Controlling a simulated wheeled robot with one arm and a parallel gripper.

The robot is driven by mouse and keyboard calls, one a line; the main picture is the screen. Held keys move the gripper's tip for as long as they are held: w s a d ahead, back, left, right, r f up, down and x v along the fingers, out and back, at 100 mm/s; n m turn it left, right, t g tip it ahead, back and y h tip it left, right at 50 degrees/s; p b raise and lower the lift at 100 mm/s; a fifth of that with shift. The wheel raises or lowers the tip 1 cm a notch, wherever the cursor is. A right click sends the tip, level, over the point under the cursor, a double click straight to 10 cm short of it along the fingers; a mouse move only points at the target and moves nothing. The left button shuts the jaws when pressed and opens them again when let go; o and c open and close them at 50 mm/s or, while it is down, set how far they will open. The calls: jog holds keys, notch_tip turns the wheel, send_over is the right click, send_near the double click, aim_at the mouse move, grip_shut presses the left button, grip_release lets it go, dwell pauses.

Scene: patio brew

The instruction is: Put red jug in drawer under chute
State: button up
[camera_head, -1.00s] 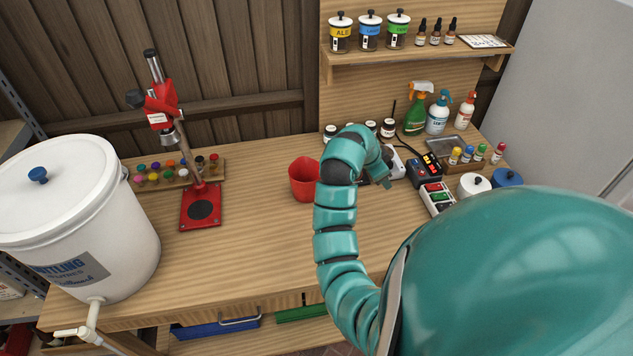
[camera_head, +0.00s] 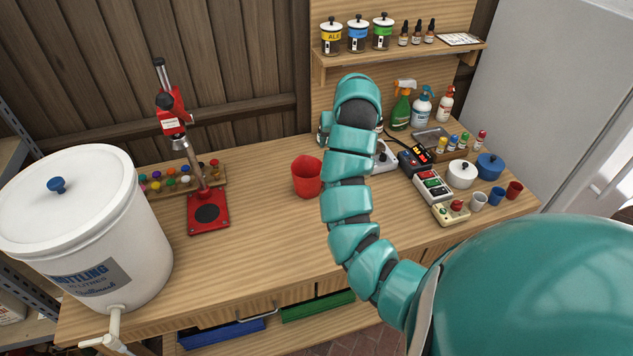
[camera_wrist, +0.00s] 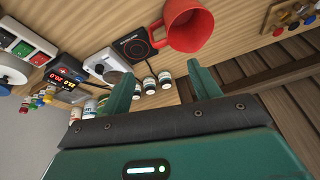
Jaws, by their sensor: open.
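The red jug (camera_head: 307,176) stands upright on the wooden bench, left of my arm in the head view. It also shows in the wrist view (camera_wrist: 190,27), with its handle toward the left, beyond my fingertips and beside a black hot plate (camera_wrist: 138,48). My gripper (camera_wrist: 158,70) is open and empty, with its two green fingers apart and clear of the jug. In the head view my arm hides the gripper. Wooden drawer fronts (camera_head: 283,299) run under the bench's front edge and look closed. I cannot make out a chute.
A white bottling bucket (camera_head: 75,230) stands at the left, with a red capper (camera_head: 207,210) beside it. Switch boxes (camera_head: 432,185), cups and pots crowd the right side. A blue bin (camera_head: 225,333) and a green bin (camera_head: 318,306) sit below the bench. The bench's front middle is clear.

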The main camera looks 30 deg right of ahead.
jog(key=shift+w+d+f+n+b, duration=0.4)
jog(key=shift+w+f, duration=0.7)
jog(key=shift+f, duration=1.6)
jog(key=shift+w+d+f+n+b, duration=0.4)
jog(key=shift+w+f, duration=0.75)
jog(key=shift+f, duration=1.5)
jog(key=shift+w+d+f+n+b, duration=0.35)
jog(key=shift+w+f, duration=0.75)
jog(key=shift+f, duration=1.6)
jog(key=c, duration=1.2)
jog(key=shift+o, duration=0.2)
